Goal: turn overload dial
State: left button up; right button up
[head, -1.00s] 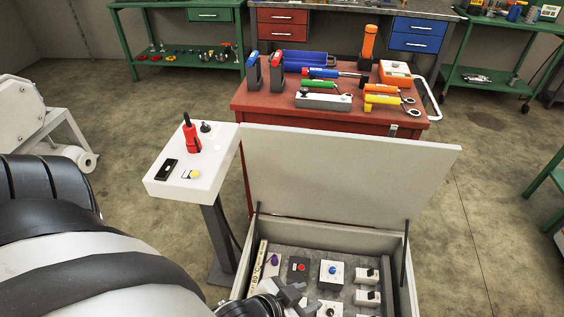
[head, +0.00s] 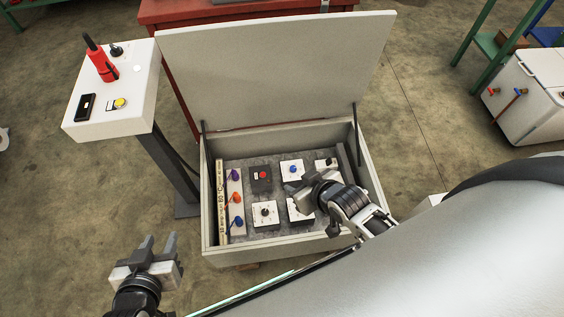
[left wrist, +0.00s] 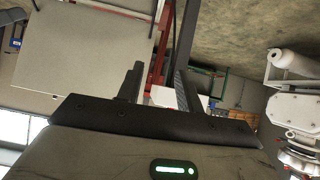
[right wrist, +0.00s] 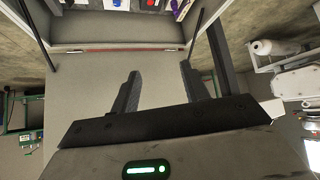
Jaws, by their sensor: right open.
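An open light-grey box (head: 212,237) holds several small control modules. A white module with a blue dial (head: 292,169) is at the back, and a white module with a black dial (head: 265,213) is nearer the front. I cannot read which one is the overload dial. My right gripper (head: 297,199) is open over the middle right of the box, hiding part of the modules under it. Its separated fingers show in the right wrist view (right wrist: 160,95). My left gripper (head: 158,248) is open and empty, left of the box, above the floor.
The box lid (head: 275,70) stands raised behind. A dark module with a red button (head: 262,175) and a strip with purple, orange and blue knobs (head: 236,200) are inside. A white pedestal panel (head: 130,80) with a red handle stands left. Floor is clear in front left.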

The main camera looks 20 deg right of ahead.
jog(key=w+d+f+g+b, duration=0.2)
jog(key=w+d+f+b, duration=0.1)
jog(key=w+f+b, duration=0.65)
pick_arm(q)
jog(key=w+d+f+t+h+b, duration=0.1)
jog(key=d+f+h+b, duration=0.35)
jog(key=f+b, duration=1.1)
pick_arm(e)
jog(key=m+g+h, duration=0.2)
jog(key=g, duration=0.5)
send_over(293, 168)
notch_tip(293, 168, down, 7)
notch_tip(293, 168, down, 15)
jog(key=b, duration=0.9)
pick_arm(q)
jog(key=w+d+r+n+t+h, duration=0.1)
jog(key=d+r+t+h, duration=0.1)
jog(key=d+r+t, duration=0.1)
jog(key=shift+d+r+t+b, duration=0.3)
jog(key=shift+d+r+b, duration=0.05)
jog(key=shift+r, duration=0.5)
pick_arm(e)
jog(key=shift+f, duration=0.4)
jog(key=c, duration=1)
